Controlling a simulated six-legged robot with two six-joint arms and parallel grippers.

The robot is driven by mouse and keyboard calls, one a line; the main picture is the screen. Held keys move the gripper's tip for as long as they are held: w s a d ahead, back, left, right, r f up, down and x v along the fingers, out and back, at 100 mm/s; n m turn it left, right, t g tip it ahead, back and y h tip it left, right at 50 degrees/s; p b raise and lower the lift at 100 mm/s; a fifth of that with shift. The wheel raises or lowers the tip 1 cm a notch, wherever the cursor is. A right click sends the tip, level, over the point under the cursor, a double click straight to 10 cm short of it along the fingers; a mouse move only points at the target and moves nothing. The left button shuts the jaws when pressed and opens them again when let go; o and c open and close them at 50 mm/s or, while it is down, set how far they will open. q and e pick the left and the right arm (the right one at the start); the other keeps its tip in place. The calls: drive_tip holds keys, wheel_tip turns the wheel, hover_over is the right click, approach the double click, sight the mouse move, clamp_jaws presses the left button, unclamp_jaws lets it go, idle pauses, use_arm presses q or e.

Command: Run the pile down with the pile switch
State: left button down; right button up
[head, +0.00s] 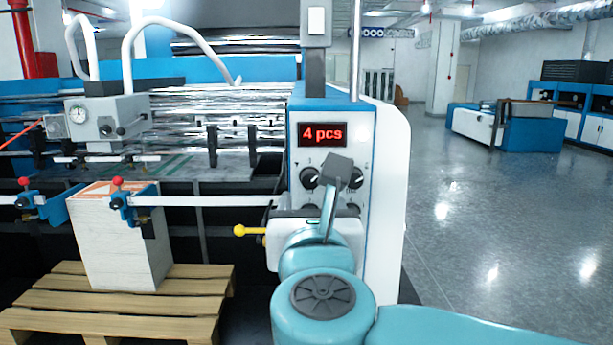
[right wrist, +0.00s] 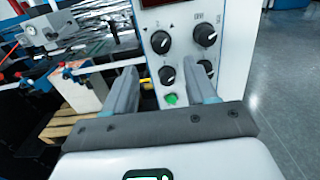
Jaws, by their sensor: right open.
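My right gripper (head: 340,172) is in front of the panel. In the right wrist view its fingers (right wrist: 160,82) are apart and empty, with the knobs showing beyond them. The pile (head: 122,245), a tall white stack with an orange-marked top, stands on a wooden pallet (head: 115,307). My left gripper is not in view.
A green button (right wrist: 170,98) sits low on the panel. A yellow-knobbed lever (head: 240,231) sticks out left of it. Red-topped blue clamps (head: 118,195) are close to the pile's top. The floor (head: 490,225) to the right is clear.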

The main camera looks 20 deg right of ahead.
sight(310, 183)
drive_tip(key=p+x, duration=0.1)
drive_tip(key=x, duration=0.6)
drive_tip(key=shift+w+d+p, duration=0.1)
drive_tip(key=shift+w+p, duration=0.1)
drive_tip(key=shift+p, duration=0.15)
drive_tip(key=shift+s+d, duration=0.1)
drive_tip(key=shift+s, duration=0.1)
drive_tip(key=shift+w, duration=0.1)
clamp_jaws()
